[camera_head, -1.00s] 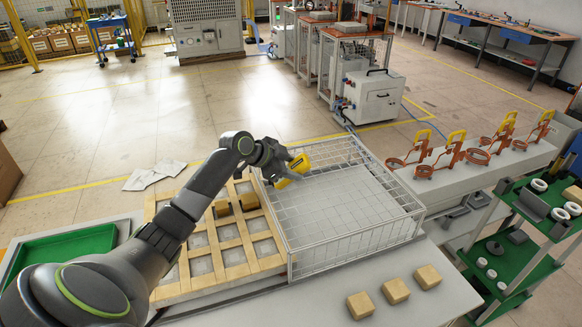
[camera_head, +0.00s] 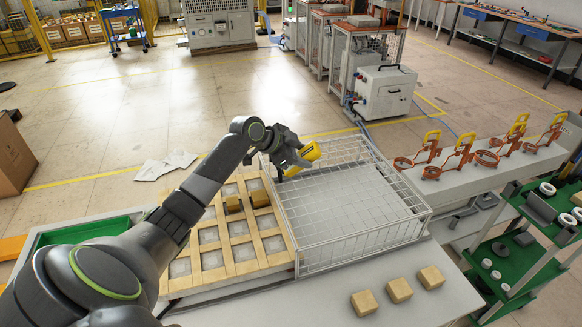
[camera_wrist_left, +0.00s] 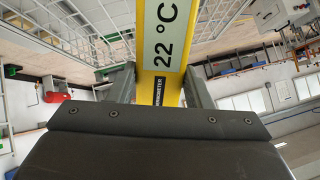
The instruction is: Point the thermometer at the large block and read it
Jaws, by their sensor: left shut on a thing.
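My left gripper (camera_head: 289,157) is shut on the yellow thermometer (camera_head: 304,158), held above the rear left corner of the wire basket. In the left wrist view the thermometer (camera_wrist_left: 161,50) stands between the two fingers, and its display reads 22 °C. Two brown blocks (camera_head: 260,198) sit in the wooden grid tray (camera_head: 243,250), left of the basket. Three tan blocks (camera_head: 398,290) stand in a row at the front of the table. I cannot tell which block is the large one. My right gripper is not in view.
The wire basket (camera_head: 372,247) has tall mesh walls and looks empty. Orange ring holders with yellow handles (camera_head: 462,150) line a ledge at right. A green shelf cart (camera_head: 510,265) stands at the right edge. A white heater unit (camera_head: 386,92) stands on the floor behind.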

